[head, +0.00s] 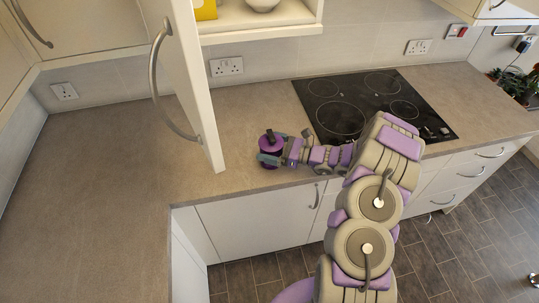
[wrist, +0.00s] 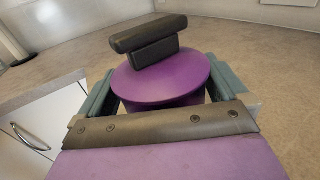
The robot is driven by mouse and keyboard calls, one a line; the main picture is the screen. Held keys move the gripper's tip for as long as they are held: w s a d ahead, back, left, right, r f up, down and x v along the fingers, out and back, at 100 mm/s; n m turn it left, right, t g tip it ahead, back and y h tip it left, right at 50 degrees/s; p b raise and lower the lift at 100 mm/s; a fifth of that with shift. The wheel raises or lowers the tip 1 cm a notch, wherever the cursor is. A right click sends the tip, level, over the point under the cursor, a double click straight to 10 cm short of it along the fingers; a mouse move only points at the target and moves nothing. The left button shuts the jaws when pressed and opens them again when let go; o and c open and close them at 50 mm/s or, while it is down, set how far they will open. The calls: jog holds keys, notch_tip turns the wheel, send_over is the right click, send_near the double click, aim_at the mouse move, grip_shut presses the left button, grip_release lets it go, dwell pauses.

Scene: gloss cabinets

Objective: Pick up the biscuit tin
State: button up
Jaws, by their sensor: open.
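The biscuit tin is a round purple tin with a purple lid and a dark block-shaped handle on top. In the head view the tin (head: 267,151) stands on the beige worktop near its front edge. In the wrist view the tin (wrist: 165,82) is straight ahead, between the two fingers. My gripper (head: 270,158) is open around the tin, one finger at each side; it also shows in the wrist view (wrist: 165,90). The lower part of the tin is mostly hidden by my gripper. I cannot tell whether the fingers touch it.
A black hob (head: 372,105) lies in the worktop to the right of the tin. An open cabinet door (head: 185,75) hangs over the worktop to the left. An open shelf (head: 262,22) is above. The worktop (head: 100,170) at left is clear.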

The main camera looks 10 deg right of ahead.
jog(key=shift+d, duration=0.45)
jog(key=shift+c, duration=0.3)
jog(key=shift+d, duration=0.2)
jog(key=c, duration=0.3)
jog(key=shift+a, duration=0.45)
jog(key=c, duration=0.5)
jog(key=shift+c, duration=0.2)
jog(key=shift+d, duration=0.1)
